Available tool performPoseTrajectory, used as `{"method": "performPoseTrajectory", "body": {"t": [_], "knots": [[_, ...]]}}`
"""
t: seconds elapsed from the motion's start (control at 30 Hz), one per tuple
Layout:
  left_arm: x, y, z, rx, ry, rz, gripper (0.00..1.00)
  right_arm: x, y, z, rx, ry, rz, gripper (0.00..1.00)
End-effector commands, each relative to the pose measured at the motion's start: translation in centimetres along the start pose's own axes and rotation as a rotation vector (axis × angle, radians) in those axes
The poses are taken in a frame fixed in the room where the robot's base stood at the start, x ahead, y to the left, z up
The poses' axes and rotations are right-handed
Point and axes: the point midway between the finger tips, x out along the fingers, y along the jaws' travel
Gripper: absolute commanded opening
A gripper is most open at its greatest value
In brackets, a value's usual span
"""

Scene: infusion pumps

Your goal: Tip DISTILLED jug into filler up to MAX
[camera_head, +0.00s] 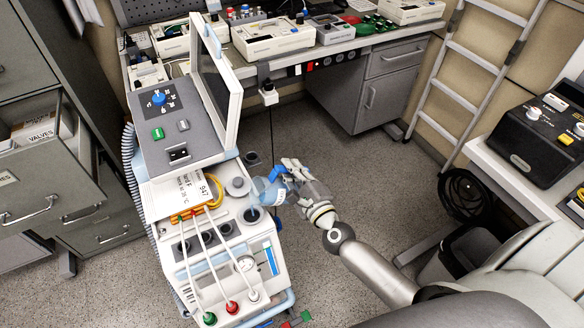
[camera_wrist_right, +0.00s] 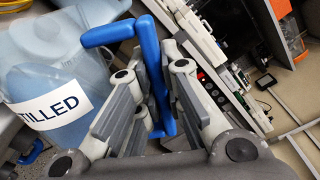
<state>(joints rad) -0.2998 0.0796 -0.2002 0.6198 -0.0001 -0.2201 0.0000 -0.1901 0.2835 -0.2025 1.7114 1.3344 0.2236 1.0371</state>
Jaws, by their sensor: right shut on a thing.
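The DISTILLED jug (camera_head: 268,193) is translucent light blue with a white label and a blue handle. It is just above the top front of the white machine, beside the dark round filler opening (camera_head: 252,215). It looks tilted there; whether water runs out is too small to tell. My right gripper (camera_head: 287,174) is shut on the jug's handle. In the right wrist view the blue handle (camera_wrist_right: 150,65) passes between the fingers, and the jug's label (camera_wrist_right: 52,104) reads "TILLED". My left gripper is not in view.
The machine's top has a grey capped port (camera_head: 238,186), a manual (camera_head: 185,190), and white tubes running down its front. A tilted screen (camera_head: 216,75) rises behind. A workbench (camera_head: 290,62) with devices stands at the back. Floor right of the machine is open.

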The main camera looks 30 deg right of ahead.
Motion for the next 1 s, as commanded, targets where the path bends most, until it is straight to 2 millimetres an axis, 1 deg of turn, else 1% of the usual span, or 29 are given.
{"method": "performPoseTrajectory", "body": {"t": [0.13,0.47,0.57,0.8,0.93,1.0], "knots": [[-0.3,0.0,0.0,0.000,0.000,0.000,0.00,0.1,-0.3,0.3,-0.014,-0.001,-0.004,0.00],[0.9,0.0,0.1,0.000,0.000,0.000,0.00,0.1,0.5,-0.9,0.069,-0.001,0.005,0.00],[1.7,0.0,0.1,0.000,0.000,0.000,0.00,0.1,0.8,-1.4,0.102,-0.002,0.005,0.00],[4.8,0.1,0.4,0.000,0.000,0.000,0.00,0.0,2.2,-3.3,0.262,-0.003,0.005,0.00],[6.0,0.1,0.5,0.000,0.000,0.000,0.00,0.0,2.1,-3.9,0.476,-0.006,0.005,0.00],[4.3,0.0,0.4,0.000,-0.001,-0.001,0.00,0.1,0.5,-2.8,0.547,-0.007,0.004,0.00]]}}
